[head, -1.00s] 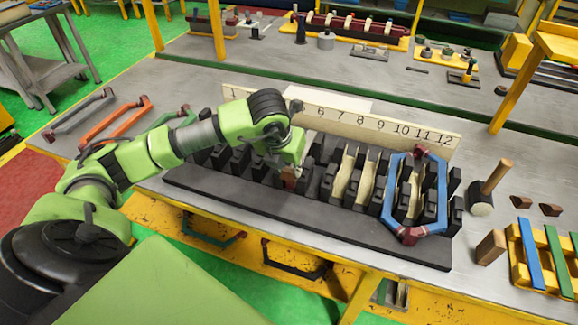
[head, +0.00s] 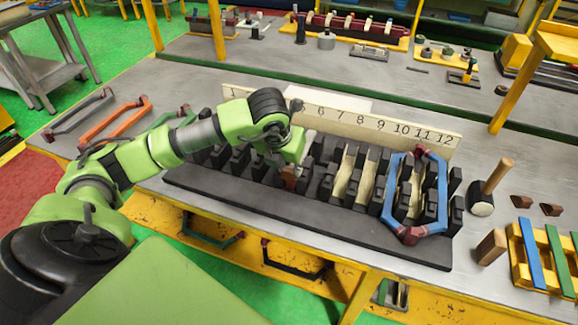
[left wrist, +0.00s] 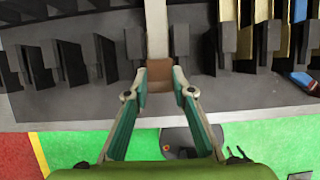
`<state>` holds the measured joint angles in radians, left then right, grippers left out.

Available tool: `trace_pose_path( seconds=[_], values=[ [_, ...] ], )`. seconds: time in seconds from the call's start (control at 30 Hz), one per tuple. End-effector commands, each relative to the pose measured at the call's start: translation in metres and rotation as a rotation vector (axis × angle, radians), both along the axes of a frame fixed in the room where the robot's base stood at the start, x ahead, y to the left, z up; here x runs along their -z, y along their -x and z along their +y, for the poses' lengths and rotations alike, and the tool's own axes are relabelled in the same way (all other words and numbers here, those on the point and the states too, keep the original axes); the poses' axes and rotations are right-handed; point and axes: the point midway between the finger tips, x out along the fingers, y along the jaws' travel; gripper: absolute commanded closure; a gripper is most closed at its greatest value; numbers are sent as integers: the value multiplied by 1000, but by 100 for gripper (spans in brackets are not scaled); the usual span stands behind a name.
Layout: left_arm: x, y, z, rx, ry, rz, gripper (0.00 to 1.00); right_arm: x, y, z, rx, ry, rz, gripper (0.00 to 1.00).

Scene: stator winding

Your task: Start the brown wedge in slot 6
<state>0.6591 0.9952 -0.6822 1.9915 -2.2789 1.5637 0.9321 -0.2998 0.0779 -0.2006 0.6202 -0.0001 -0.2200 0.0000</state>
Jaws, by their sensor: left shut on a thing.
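The black slotted stator block (head: 300,222) lies on the bench, with a number board (head: 385,125) behind it. My left gripper (head: 289,178) is over the front of the block, below the 6 on the board. It is shut on the brown wedge (head: 289,171). In the left wrist view the brown wedge (left wrist: 159,76) sits between the two fingertips of my left gripper (left wrist: 160,80), at the near end of a pale strip between dark teeth. How far the wedge is in the slot I cannot tell. My right gripper is out of view.
A blue coil (head: 440,200) sits in the right-hand slots, beside pale liners (head: 347,175). A mallet (head: 489,190), two loose brown wedges (head: 521,202) and a yellow rack (head: 519,250) of coloured strips stand to the right. An orange coil (head: 100,130) lies at the left.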

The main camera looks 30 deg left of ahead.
Motion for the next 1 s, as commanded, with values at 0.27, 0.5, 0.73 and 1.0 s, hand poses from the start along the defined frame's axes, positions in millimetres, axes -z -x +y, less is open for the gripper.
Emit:
trace_pose_path(
  seconds=[0.27, 0.5, 0.73, 1.0],
  values=[
    [1, -6, 1, -1, 0, 0, 99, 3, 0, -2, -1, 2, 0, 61],
    [1, -10, 3, 0, 0, 1, 99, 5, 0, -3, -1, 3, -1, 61],
    [1, -15, 3, 0, 0, 0, 99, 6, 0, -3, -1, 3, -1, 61],
    [0, -18, 4, -1, 0, -1, 58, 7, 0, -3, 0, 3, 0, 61]
  ],
)
